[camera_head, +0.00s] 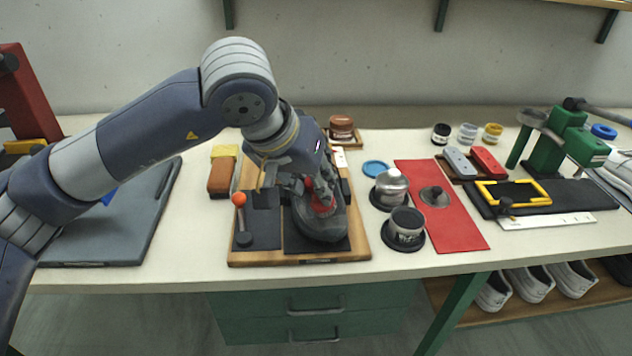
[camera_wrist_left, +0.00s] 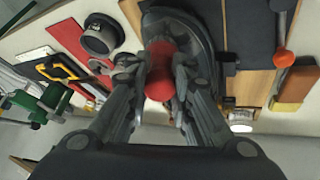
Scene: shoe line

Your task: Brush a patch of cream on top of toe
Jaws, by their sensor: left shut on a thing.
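A dark shoe (camera_head: 322,224) lies on a black pad of the wooden board (camera_head: 300,260), its rounded end toward the front edge; it also shows in the left wrist view (camera_wrist_left: 188,26). My left gripper (camera_head: 312,194) is above the shoe, shut on a red, rounded handle (camera_wrist_left: 160,72), likely the brush; its red part also shows in the head view (camera_head: 322,198). The lower end of the held thing is hidden, so I cannot tell whether it touches the shoe. No cream patch is discernible. My right gripper is not in view.
An orange-knobbed tool (camera_head: 241,212) lies left of the shoe. An open dark jar (camera_head: 406,228) and a silver-topped jar (camera_head: 390,186) stand to the right, near a red mat (camera_head: 462,226). Brown and yellow blocks (camera_head: 222,175) sit left. A green press (camera_head: 566,140) stands far right.

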